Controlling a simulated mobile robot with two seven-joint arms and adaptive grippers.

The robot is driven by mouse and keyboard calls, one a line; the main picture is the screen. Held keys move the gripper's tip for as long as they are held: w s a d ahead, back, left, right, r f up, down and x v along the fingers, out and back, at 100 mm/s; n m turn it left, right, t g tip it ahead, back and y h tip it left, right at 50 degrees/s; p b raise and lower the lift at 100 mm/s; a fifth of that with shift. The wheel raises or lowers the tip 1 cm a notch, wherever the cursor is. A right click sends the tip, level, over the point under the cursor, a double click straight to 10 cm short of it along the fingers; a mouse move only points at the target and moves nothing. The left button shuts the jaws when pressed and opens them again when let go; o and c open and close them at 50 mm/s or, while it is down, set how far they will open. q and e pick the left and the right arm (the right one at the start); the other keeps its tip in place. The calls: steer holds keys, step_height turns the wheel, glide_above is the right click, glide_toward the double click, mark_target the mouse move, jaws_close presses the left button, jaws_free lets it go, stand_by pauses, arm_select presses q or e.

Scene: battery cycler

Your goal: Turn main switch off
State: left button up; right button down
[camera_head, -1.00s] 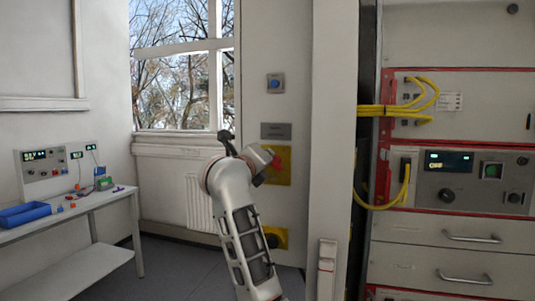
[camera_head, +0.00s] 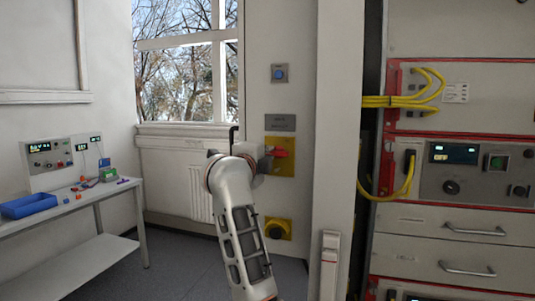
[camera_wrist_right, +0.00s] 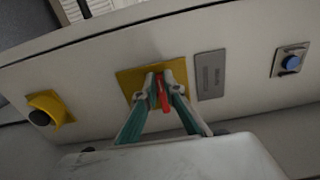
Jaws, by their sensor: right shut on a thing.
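The main switch is a red handle (camera_head: 279,153) on a yellow plate (camera_head: 286,170) fixed to the pale wall. The handle lies about horizontal. My right gripper (camera_head: 265,160) is at the switch, with its fingers largely hidden by the wrist in the head view. In the right wrist view, the two fingers (camera_wrist_right: 165,84) close on the red handle (camera_wrist_right: 163,95) in front of the yellow plate (camera_wrist_right: 137,80). My left gripper is not in view.
A grey label (camera_head: 280,123) and a blue button (camera_head: 280,73) are above the switch; a yellow unit with a black knob (camera_head: 277,230) is below. The cycler rack display (camera_head: 453,153) at right reads OFF. A bench (camera_head: 95,197) with instruments stands left.

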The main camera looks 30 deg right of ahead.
mark_target(271, 118)
steer(key=shift+n, duration=0.3)
steer(key=c, duration=2.1)
jaws_free()
steer(key=shift+c, duration=0.2)
step_height(271, 118, up, 10)
